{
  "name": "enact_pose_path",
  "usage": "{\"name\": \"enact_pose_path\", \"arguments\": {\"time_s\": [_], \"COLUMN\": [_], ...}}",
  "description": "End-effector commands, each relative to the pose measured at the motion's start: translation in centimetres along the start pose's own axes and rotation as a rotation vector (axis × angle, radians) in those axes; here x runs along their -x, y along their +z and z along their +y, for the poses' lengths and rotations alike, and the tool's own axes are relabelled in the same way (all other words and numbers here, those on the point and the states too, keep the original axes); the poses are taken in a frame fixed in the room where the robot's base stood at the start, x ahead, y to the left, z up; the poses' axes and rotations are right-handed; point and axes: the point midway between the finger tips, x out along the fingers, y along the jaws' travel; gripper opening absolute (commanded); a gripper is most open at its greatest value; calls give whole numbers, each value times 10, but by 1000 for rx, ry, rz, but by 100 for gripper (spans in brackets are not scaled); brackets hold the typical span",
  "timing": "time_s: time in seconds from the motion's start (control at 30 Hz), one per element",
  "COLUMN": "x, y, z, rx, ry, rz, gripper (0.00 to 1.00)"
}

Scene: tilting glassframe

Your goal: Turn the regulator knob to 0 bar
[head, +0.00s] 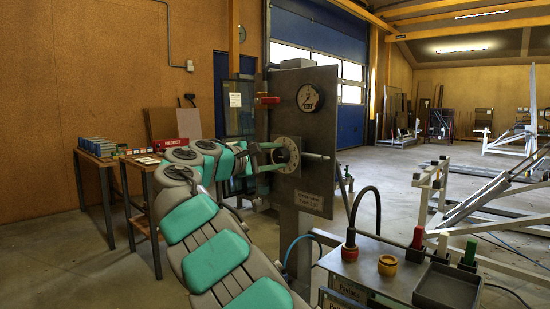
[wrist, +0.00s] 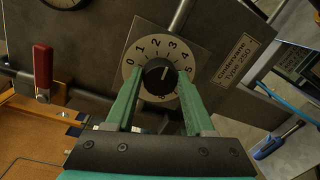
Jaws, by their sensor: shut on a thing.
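The regulator knob (wrist: 160,74) is black and round with a pale line. It sits in the middle of a light dial plate (wrist: 130,70) numbered from 0 upward. The line seems to point up in the picture, around 2 to 3. My gripper (wrist: 161,76) is shut on the knob, one green finger on each side. In the head view my gripper (head: 273,157) reaches the dial plate (head: 289,143) from the left and hides most of the knob. A round pressure gauge (head: 308,97) is above the dial; its reading is too small to tell.
The dial and gauge are on an upright dark metal panel (head: 316,135). A red handle (wrist: 43,70) sticks out beside the dial. A metal rod (head: 316,156) is just right of it. A bench (head: 380,275) with a black hose and knobs stands front right; tables (head: 105,160) are left.

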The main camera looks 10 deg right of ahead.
Motion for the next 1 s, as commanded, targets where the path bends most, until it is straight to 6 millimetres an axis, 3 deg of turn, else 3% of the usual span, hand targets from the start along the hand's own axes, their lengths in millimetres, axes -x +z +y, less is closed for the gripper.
{"name": "enact_pose_path", "arguments": {"time_s": [1.0], "x": [2], "y": [-5], "z": [2], "rx": [963], "ry": [20], "rz": [-60], "gripper": [0]}}
